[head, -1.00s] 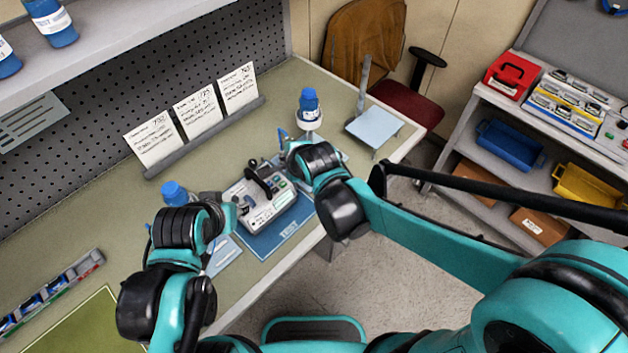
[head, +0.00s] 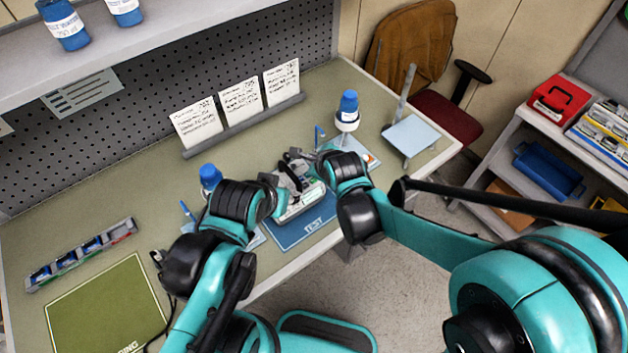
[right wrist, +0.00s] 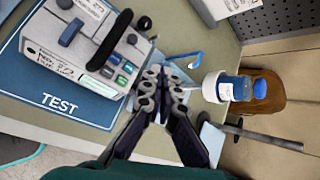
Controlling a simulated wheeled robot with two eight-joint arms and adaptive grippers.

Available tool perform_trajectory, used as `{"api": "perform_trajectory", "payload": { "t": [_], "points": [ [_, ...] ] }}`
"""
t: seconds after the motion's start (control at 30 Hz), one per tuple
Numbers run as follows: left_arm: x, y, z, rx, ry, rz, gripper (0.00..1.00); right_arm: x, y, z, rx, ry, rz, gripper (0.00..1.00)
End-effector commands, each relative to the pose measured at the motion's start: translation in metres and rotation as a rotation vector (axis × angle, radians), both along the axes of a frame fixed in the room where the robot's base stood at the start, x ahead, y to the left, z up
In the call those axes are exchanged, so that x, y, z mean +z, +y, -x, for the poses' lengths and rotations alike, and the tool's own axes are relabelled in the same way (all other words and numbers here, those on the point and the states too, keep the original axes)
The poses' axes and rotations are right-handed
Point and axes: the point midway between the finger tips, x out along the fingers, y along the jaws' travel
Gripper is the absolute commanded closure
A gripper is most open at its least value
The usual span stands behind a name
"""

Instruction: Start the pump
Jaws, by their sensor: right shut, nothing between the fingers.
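The infusion pump (head: 297,202) is a light box with a dark handle on a blue TEST mat (head: 312,231). In the right wrist view, the pump (right wrist: 75,50) stands at upper left, with green and blue buttons (right wrist: 121,76) at its near right corner. My right gripper (right wrist: 166,80) is shut and empty just right of these buttons, and I cannot tell whether it touches the pump.
A blue-capped bottle (head: 347,108) stands behind my right gripper, and another (head: 210,177) is behind my left arm. Label cards (head: 240,100) line the back. A grey tray (head: 82,255) and a green mat (head: 105,308) lie at left. A small stand (head: 411,135) is at right.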

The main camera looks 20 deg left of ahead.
Motion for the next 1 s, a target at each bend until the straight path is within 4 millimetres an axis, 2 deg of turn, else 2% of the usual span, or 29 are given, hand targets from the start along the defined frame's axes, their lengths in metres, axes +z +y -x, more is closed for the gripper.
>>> {"api": "perform_trajectory", "payload": {
  "t": [0.5, 0.67, 1.0],
  "points": [
    [-0.058, 0.0, 0.0, 0.0, 0.0, 0.0, 0.61, -0.072, 0.0, 0.0, 0.001, 0.0, 0.001, 1.0],
    [-0.066, 0.0, 0.0, 0.0, 0.0, 0.0, 0.61, -0.08, 0.0, 0.0, 0.001, 0.0, 0.001, 1.0],
    [-0.065, 0.0, 0.0, 0.0, 0.0, 0.0, 0.61, -0.079, 0.0, 0.0, 0.001, 0.0, 0.001, 1.0]
  ]
}}
